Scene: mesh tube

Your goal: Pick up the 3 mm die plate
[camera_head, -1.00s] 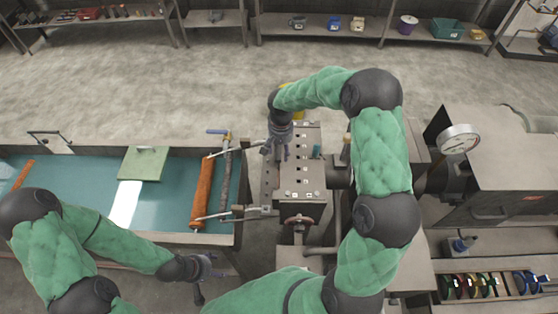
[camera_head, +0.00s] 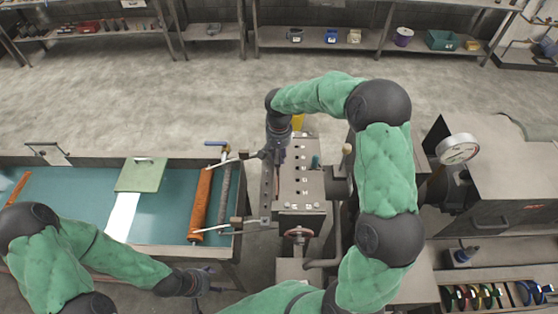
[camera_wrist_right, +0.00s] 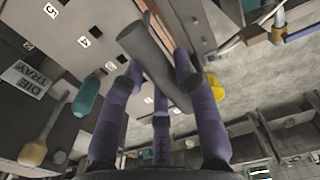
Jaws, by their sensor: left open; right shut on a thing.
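My right gripper (camera_head: 276,156) is at the left edge of the grey block with a row of holes (camera_head: 300,178). In the right wrist view its purple fingers (camera_wrist_right: 158,85) are closed around a grey, smooth, bar-like piece (camera_wrist_right: 150,52). I cannot tell whether that piece is loose or fixed. My left gripper (camera_head: 203,281) is open and empty at the lower left, in front of the trough. Several coloured rings (camera_head: 490,294) stand in a rack at the lower right. No 3 mm mark is readable, so I cannot tell which thing is the 3 mm die plate.
A teal-lined trough (camera_head: 75,205) with an orange roller (camera_head: 202,203) lies left of the block. A "DIE TRAY" label (camera_wrist_right: 27,79) shows in the wrist view.

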